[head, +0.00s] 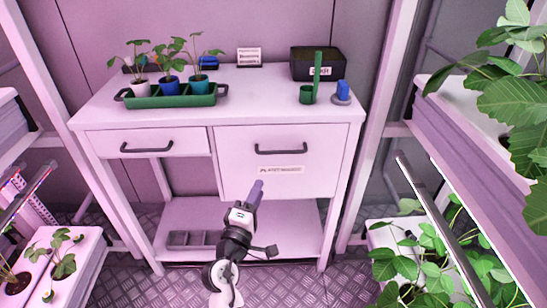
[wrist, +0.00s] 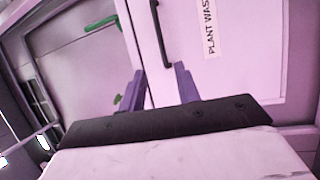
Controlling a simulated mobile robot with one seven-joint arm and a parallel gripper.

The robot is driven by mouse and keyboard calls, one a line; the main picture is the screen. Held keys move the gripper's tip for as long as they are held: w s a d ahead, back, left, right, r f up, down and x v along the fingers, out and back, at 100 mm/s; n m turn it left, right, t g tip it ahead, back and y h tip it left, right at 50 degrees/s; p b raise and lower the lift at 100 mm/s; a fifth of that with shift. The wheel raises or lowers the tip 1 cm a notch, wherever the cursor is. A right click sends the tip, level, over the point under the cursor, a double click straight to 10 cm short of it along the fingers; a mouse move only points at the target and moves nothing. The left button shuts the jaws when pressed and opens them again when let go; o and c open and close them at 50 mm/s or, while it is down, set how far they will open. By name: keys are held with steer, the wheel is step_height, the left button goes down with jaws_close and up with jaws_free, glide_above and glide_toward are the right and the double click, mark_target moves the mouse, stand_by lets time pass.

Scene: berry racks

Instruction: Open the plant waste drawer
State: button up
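The plant waste drawer (head: 244,176) is the large white front at the right of the white cabinet, flush with it. Its dark bar handle (head: 280,150) is near its top, above a printed label (head: 280,170). In the head view my gripper (head: 257,187) shows before the drawer's lower left part, below the handle. In the wrist view my gripper (wrist: 159,82) has its two purple fingers apart with nothing between them. The turned view shows the handle (wrist: 164,50) ahead of the fingers and apart from them, with the "PLANT WAS..." label (wrist: 210,28) beside it.
A smaller drawer (head: 130,144) with its own handle is at left. Plant racks flank both sides. A lower shelf (head: 290,235) lies beneath the drawer.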

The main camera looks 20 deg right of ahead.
steer(key=d, duration=0.1)
steer(key=p, duration=0.3)
glide_toward(277, 156)
steer(key=w+d+r, duration=0.1)
steer(key=r, duration=0.1)
steer(key=w+d+r, duration=0.1)
steer(key=d+r, duration=0.1)
steer(key=w+d+r, duration=0.1)
steer(key=r, duration=0.1)
steer(key=shift+d, duration=0.25)
jaws_close()
